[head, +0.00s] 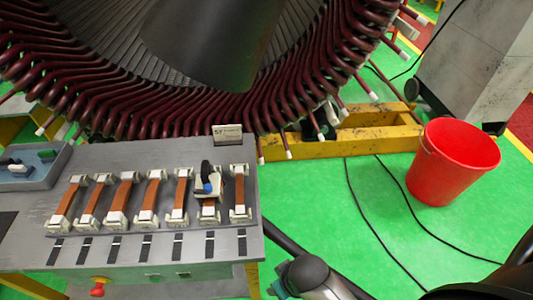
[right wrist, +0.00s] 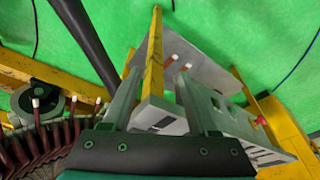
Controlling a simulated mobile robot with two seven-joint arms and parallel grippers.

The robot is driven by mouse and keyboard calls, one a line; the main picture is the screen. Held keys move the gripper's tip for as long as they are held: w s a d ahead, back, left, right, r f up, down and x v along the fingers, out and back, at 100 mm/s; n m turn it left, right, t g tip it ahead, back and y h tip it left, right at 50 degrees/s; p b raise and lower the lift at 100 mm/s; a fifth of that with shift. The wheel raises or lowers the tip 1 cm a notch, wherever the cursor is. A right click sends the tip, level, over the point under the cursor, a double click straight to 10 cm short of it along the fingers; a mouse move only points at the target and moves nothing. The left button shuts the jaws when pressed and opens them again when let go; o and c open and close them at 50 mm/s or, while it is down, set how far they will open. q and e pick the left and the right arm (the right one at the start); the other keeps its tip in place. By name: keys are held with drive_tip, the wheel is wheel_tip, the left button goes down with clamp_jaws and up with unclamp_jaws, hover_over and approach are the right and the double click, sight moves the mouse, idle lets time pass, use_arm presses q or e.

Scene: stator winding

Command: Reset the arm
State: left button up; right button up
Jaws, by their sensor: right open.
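My right gripper (right wrist: 158,76) shows in the right wrist view with its two grey-green fingers apart and nothing held between them. A yellow post stands beyond the gap, and the grey workbench (right wrist: 262,150) lies beyond and to the right of the fingers. In the head view, a dark rounded link of my arm (head: 305,272) is at the bottom, right of the workbench (head: 160,278); I cannot make out gripper fingers there. My left gripper is not in view.
The large stator (head: 290,100) with dark red windings fills the top. A red bucket (head: 440,170) and black cables lie on open green floor at right.

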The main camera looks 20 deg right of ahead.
drive_tip(key=s+d+f+b, duration=0.1)
drive_tip(key=s+f+b, duration=0.25)
drive_tip(key=f, duration=0.75)
drive_tip(key=s+d+f+b, duration=0.15)
drive_tip(key=f+b, duration=0.35)
drive_tip(key=f, duration=0.6)
drive_tip(key=s+d+f+g+b, duration=0.1)
drive_tip(key=s+d+f+b, duration=0.1)
drive_tip(key=s+f+b, duration=0.6)
drive_tip(key=s+f, duration=0.7)
drive_tip(key=f, duration=0.2)
drive_tip(key=shift+d+f+g+h, duration=0.2)
drive_tip(key=shift+d+g+h, duration=0.15)
drive_tip(key=shift+g+h, duration=0.05)
